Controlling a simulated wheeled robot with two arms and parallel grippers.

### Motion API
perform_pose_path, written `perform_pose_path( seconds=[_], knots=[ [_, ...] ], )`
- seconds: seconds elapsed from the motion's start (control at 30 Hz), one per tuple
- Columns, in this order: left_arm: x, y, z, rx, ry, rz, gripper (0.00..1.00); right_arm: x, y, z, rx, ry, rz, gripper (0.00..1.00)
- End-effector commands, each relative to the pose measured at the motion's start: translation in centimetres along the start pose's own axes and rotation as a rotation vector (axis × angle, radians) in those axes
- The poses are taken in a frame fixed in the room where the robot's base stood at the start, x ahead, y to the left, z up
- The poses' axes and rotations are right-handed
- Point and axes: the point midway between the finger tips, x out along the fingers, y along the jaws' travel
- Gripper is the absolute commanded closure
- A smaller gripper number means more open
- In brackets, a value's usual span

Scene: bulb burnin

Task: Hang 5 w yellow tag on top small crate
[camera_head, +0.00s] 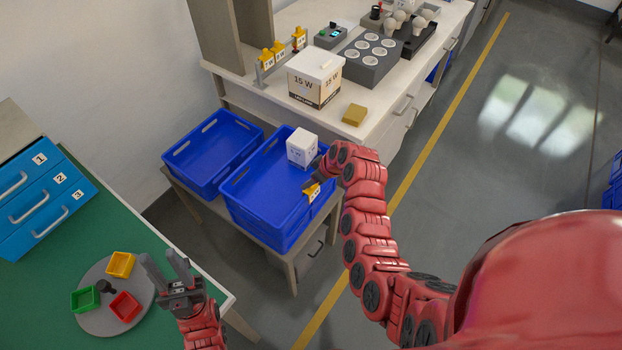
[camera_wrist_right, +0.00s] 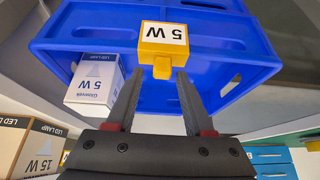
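The yellow tag with a white "5 W" label (camera_wrist_right: 163,40) is at the wall of the blue crate (camera_wrist_right: 225,58) in the right wrist view, its label upside down there. In the head view the tag (camera_head: 312,191) is at the right rim of the right-hand blue crate (camera_head: 262,205), which tops a stack. My right gripper (camera_wrist_right: 161,72) is open, its fingertips either side of the tag's small knob with gaps. In the head view my right gripper (camera_head: 318,177) is partly hidden. My left gripper (camera_head: 163,260) is open and empty beside the grey round plate (camera_head: 95,322).
A white lamp box (camera_head: 302,147) stands in the right-hand crate. Another blue crate (camera_head: 200,165) stands left of it. More yellow tags (camera_head: 272,56) hang on a rail on the bench beside a 15 W box (camera_head: 316,77). A yellow block (camera_head: 354,115) lies on the bench edge.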

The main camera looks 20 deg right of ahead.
Motion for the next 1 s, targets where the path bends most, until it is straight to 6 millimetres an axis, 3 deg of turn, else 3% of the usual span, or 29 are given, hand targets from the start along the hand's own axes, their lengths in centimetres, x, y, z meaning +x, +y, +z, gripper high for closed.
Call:
perform_pose_path(
  seconds=[0.33,0.47,0.67,0.97,1.0],
  knots=[
    [0.1,0.0,0.0,0.0,0.0,0.0,0.65,-0.3,0.0,-0.3,-0.002,0.006,0.002,0.39],
    [0.5,0.0,-0.1,0.0,0.0,0.0,0.65,-1.3,0.1,-0.5,-0.001,0.009,0.004,0.39],
    [1.3,-0.1,-0.2,0.0,0.0,0.0,0.65,-4.9,0.1,-0.6,-0.002,0.01,0.006,0.39],
    [2.0,-0.1,-0.3,0.0,0.0,0.0,0.65,-12.0,0.1,-0.4,-0.002,0.008,0.007,0.39],
    [3.4,-0.2,-0.6,0.0,-0.001,0.0,0.65,-13.7,0.1,-0.7,-0.001,0.008,0.008,0.39]
  ],
)
